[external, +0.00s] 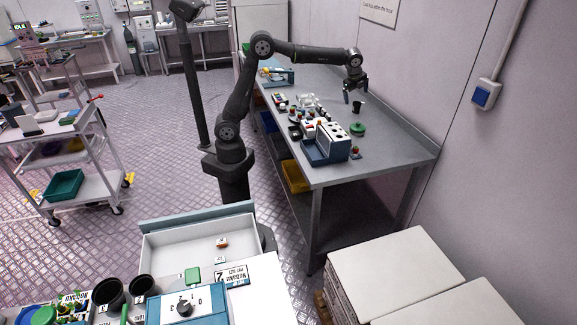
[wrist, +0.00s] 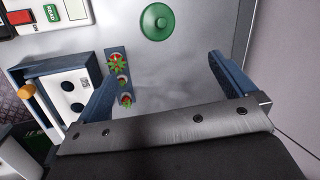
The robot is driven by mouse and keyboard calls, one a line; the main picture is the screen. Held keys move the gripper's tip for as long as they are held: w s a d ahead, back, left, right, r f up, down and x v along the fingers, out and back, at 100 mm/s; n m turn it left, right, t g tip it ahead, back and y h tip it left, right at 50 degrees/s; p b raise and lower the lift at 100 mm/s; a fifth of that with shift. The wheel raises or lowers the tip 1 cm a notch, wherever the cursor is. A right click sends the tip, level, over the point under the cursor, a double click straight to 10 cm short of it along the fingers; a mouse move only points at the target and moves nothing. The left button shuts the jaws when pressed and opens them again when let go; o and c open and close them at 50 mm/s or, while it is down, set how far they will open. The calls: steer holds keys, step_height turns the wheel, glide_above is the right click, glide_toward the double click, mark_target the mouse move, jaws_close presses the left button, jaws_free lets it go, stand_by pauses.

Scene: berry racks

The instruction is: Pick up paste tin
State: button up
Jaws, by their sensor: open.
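No object is clearly readable as the paste tin. A round green lidded thing (wrist: 157,21) stands on the steel bench, top centre in the wrist view, and also shows in the external view (external: 357,129).
A narrow blue rack with red berries (wrist: 117,61) lies beside the left finger. A blue-and-white box (wrist: 40,78) with round black holes is further left. More small items crowd the bench (external: 395,143) to the left. The wall is close on the right.

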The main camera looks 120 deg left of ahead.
mark_target(358, 126)
steer(key=w+a+f+n+g+h, duration=0.1)
steer(key=a+f+n+h, duration=0.2)
steer(key=n, duration=0.7)
steer(key=w+a+f+n+h, duration=0.15)
steer(key=a+n, duration=0.35)
steer(key=n, duration=0.5)
steer(key=shift+y, duration=0.25)
steer(key=f, duration=1.2)
steer(key=shift+s+d+f, duration=0.2)
steer(key=shift+s+f, duration=0.05)
steer(key=shift+f, duration=0.15)
steer(key=shift+a+f, duration=0.2)
steer(key=shift+f, duration=1.15)
steer(key=shift+a+f, duration=0.2)
steer(key=shift+f, duration=1.1)
steer(key=c, duration=1.2)
steer(key=o, duration=1.2)
steer(key=shift+r, duration=0.2)
step_height(358, 126, up, 17)
steer(key=shift+d, duration=0.45)
